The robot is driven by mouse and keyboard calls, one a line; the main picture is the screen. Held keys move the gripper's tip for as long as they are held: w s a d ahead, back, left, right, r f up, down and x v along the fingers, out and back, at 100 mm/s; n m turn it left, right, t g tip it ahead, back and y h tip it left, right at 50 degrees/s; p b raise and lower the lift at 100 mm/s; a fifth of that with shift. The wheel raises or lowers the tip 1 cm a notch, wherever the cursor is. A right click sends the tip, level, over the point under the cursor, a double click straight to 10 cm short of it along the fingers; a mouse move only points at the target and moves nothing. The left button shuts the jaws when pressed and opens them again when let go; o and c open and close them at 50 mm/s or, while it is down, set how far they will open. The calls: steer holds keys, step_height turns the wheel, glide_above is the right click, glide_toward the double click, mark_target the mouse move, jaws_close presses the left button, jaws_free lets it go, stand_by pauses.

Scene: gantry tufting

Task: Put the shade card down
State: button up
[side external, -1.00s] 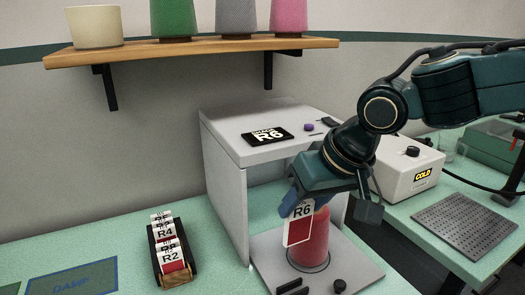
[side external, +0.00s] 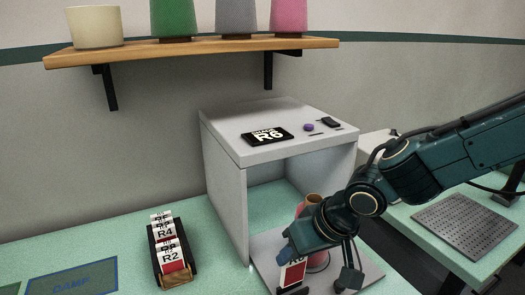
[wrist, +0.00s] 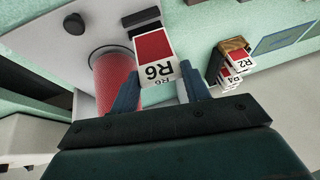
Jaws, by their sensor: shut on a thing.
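The shade card (side external: 292,274), white with a red patch and marked R6, is held in my gripper (side external: 287,254) low over the front of the booth's base plate (side external: 365,277). In the wrist view the card (wrist: 154,50) stands between my two blue fingers (wrist: 160,88), which are shut on it. Its far edge is at a black slotted holder (wrist: 143,18); I cannot tell whether it is seated there. A red yarn cone (wrist: 112,75) stands beside the card on the plate. My gripper hides much of the cone (side external: 317,262) in the side view.
The grey booth (side external: 226,190) carries a black R6 display (side external: 267,136) and small controls on top. A rack of shade cards (side external: 168,255) stands to the left, with a blue mat marked DAMP (side external: 70,278) beyond it. A shelf (side external: 190,48) with yarn cones is above.

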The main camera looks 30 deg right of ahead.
mark_target(298, 266)
steer(key=shift+f, duration=1.85)
steer(key=o, duration=1.2)
steer(key=shift+o, duration=0.2)
steer(key=v, duration=1.2)
steer(key=shift+d+r, duration=0.1)
